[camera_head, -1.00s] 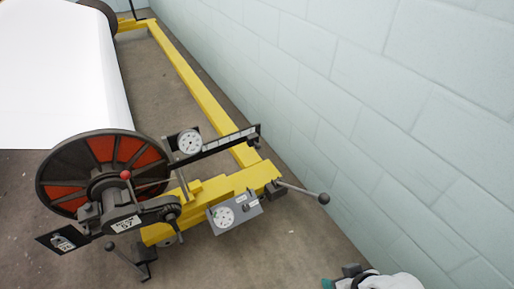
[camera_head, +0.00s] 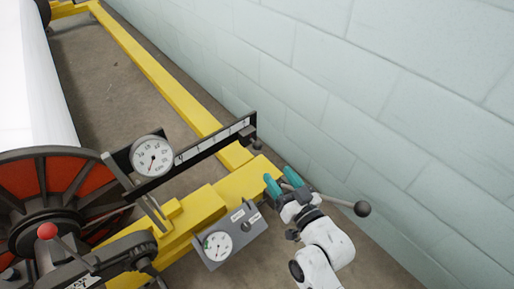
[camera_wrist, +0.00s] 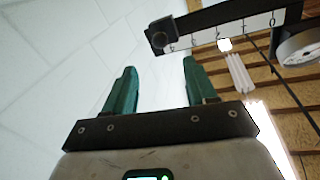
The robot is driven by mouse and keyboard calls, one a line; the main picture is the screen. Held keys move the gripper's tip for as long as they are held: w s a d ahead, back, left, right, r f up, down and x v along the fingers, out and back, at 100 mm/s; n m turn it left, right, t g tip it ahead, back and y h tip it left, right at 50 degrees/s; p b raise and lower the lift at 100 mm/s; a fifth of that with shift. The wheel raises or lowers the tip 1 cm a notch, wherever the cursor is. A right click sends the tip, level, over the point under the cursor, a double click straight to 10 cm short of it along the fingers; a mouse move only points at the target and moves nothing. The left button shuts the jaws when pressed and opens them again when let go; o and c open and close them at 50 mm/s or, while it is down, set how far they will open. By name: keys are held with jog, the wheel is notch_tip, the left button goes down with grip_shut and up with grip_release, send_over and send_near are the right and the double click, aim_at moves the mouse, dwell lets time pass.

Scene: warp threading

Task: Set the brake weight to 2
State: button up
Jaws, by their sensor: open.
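A black scale beam (camera_head: 215,143) with a white marked strip slants above the yellow frame in the head view; it also shows at the upper right of the wrist view (camera_wrist: 225,32). A dark block (camera_wrist: 162,33), which looks like the brake weight, sits at the beam's end; in the head view it is at the right end (camera_head: 248,130). My gripper (camera_head: 281,180) is open and empty, right of and below the beam's end. In the wrist view my teal fingers (camera_wrist: 160,68) point up, apart from the block.
A round dial (camera_head: 152,157) is at the beam's left. A grey gauge box (camera_head: 228,235) is left of my gripper. A ball-ended lever (camera_head: 361,208) sticks out behind my gripper. The block wall (camera_head: 400,90) stands close on the right. A red-panelled wheel (camera_head: 45,180) is at left.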

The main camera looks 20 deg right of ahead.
aim_at(260, 149)
jog(key=w, duration=0.5)
jog(key=w+a, duration=0.1)
jog(key=w, duration=0.2)
jog(key=shift+w+r, duration=0.2)
jog(key=shift+w+a+f+p, duration=0.1)
jog(key=shift+w+p, duration=0.5)
jog(key=shift+w, duration=0.4)
jog(key=shift+c, duration=0.5)
grip_shut()
